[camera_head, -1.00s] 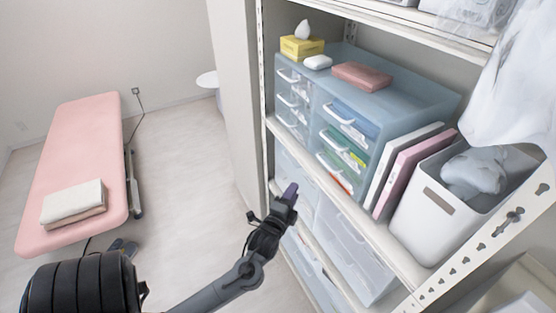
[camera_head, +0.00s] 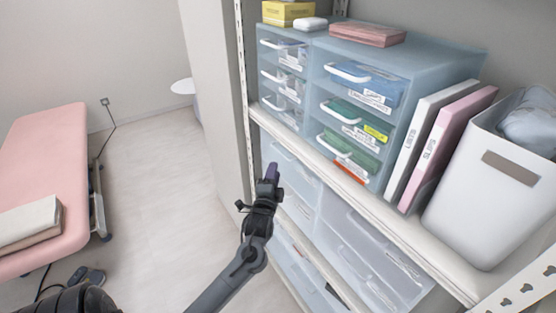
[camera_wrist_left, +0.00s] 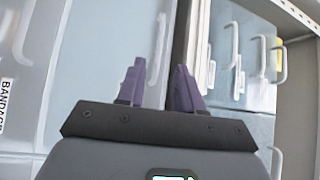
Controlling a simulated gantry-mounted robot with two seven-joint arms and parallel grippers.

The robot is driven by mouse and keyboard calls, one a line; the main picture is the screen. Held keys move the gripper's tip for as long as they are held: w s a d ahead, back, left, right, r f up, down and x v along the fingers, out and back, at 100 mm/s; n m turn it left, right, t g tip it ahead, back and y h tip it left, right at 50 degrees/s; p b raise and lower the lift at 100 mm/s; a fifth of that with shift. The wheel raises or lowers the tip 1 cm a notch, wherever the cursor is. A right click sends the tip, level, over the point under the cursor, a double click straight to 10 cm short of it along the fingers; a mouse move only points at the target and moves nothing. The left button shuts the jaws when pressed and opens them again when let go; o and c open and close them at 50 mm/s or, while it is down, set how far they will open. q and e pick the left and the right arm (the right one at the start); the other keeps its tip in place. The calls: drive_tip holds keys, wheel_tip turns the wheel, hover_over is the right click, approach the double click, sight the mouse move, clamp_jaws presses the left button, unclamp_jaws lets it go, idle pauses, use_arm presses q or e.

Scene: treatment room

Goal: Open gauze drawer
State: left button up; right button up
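A translucent blue drawer unit (camera_head: 400,55) stands on the shelf, with a left and a right column of white-handled drawers, all looking shut. The label words on its drawers are too small to read, so I cannot tell which is the gauze drawer. My left gripper (camera_head: 271,172) is below and in front of this unit, before the paler clear drawers (camera_head: 345,240) of the lower shelf. The left wrist view shows its purple fingers (camera_wrist_left: 160,88) apart, with nothing held. A drawer label there reads "BANDAG" (camera_wrist_left: 5,105), cut off by the edge. My right gripper is out of view.
A yellow box (camera_head: 288,14), a white item (camera_head: 310,24) and a pink box (camera_head: 368,36) lie on the unit. White (camera_head: 428,130) and pink (camera_head: 445,150) binders and a white bin (camera_head: 480,205) stand right of it.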

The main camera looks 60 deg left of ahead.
use_arm(q)
drive_tip(key=b+x, duration=0.1)
drive_tip(key=x, duration=0.7)
drive_tip(key=shift+b, duration=0.4)
drive_tip(key=shift+w, duration=0.1)
clamp_jaws()
